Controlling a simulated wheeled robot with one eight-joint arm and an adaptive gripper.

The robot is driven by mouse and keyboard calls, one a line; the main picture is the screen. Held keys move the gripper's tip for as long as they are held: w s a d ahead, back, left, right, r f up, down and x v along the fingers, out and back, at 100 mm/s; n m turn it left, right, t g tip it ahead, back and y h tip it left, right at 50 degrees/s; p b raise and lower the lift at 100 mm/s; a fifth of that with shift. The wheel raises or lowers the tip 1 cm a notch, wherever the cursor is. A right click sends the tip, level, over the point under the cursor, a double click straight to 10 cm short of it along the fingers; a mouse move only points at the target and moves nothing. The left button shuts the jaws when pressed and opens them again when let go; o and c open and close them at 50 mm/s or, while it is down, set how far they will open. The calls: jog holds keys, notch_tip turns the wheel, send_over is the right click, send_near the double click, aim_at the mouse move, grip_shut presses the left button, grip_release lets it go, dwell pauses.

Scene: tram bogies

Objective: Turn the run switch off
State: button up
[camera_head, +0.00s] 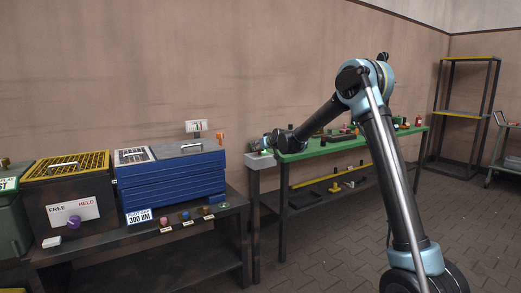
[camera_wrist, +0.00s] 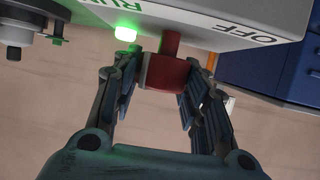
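The run switch is a red handle (camera_wrist: 165,73) on a grey box (camera_wrist: 215,22), seen close in the wrist view. Green "RUN" lettering is partly visible at the left and black "OFF" at the right; the handle appears between them. A green lamp (camera_wrist: 126,34) glows beside RUN. My gripper (camera_wrist: 162,82) has one finger on each side of the red handle, and both fingers appear to touch it. In the head view the grey box (camera_head: 260,160) sits at the green bench's left end, with my gripper (camera_head: 272,143) at it; the handle is hidden there.
The green bench (camera_head: 345,145) carries several small parts to the right. A blue cabinet (camera_head: 172,180) stands just left of the box, on a dark table with knobs. A black cylindrical part (camera_wrist: 16,34) shows at the wrist view's left edge. The floor in front is clear.

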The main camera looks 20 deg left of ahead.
jog(key=c, duration=0.3)
jog(key=shift+m+t+h, duration=1.2)
jog(key=shift+m+h, duration=0.1)
jog(key=shift+m, duration=0.2)
jog(key=shift+m+h, duration=0.6)
jog(key=shift+h, duration=0.1)
jog(key=m+t+h, duration=0.1)
jog(key=m+h, duration=0.2)
jog(key=h, duration=0.1)
jog(key=shift+a+m+t, duration=0.1)
jog(key=shift+m+t, duration=0.2)
jog(key=shift+t, duration=0.1)
jog(key=m+h, duration=0.4)
jog(key=h, duration=0.1)
jog(key=shift+g, duration=0.3)
jog(key=shift+m+g+h, duration=0.9)
jog(key=shift+m+h, duration=1.2)
